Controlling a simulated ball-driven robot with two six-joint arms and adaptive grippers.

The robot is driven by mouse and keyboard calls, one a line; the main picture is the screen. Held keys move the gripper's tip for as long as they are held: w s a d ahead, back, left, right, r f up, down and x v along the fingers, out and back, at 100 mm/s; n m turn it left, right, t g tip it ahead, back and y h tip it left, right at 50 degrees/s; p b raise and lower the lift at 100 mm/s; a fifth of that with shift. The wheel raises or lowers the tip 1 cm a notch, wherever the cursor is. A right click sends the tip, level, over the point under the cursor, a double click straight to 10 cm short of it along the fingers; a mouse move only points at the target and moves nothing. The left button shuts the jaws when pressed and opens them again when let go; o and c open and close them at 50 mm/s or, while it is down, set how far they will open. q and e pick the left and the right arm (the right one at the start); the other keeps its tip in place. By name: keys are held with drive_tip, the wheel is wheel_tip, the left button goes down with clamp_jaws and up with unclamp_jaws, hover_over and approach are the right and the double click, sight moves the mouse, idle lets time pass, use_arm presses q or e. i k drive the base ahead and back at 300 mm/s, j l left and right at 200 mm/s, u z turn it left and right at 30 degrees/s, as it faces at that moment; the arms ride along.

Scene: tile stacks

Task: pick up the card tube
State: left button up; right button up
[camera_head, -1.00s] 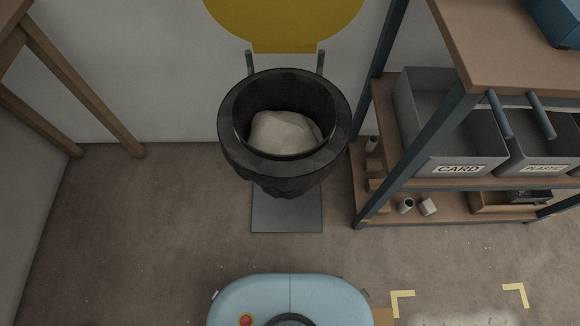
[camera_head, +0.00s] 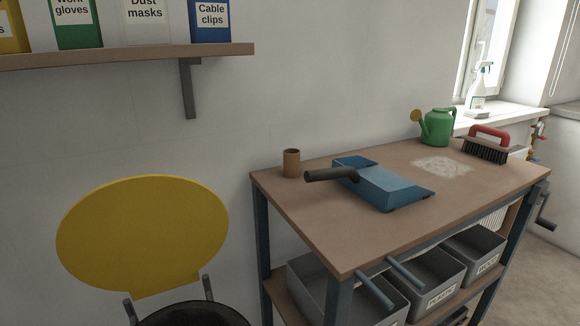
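The card tube (camera_head: 291,163) is a short brown cylinder with an open top. It stands upright at the back left corner of the workbench top (camera_head: 330,228), near the wall. A blue dustpan (camera_head: 382,186) with a dark handle lies just to its right, and the handle's end is close to the tube. Neither of my grippers shows in the head view.
A green watering can (camera_head: 436,127) and a red-handled brush (camera_head: 487,146) stand at the bench's far right. Grey bins (camera_head: 436,297) sit on the shelf below. A yellow disc (camera_head: 142,235) rises left of the bench. A wall shelf (camera_head: 120,57) holds several boxes.

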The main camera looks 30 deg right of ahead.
sight(291, 157)
drive_tip(key=l+z, duration=0.35)
drive_tip(key=l, duration=0.2)
drive_tip(key=l+z, duration=0.35)
drive_tip(key=l, duration=0.25)
drive_tip(key=i+l+z, duration=0.1)
drive_tip(key=l+z, duration=0.25)
drive_tip(key=l, duration=0.2)
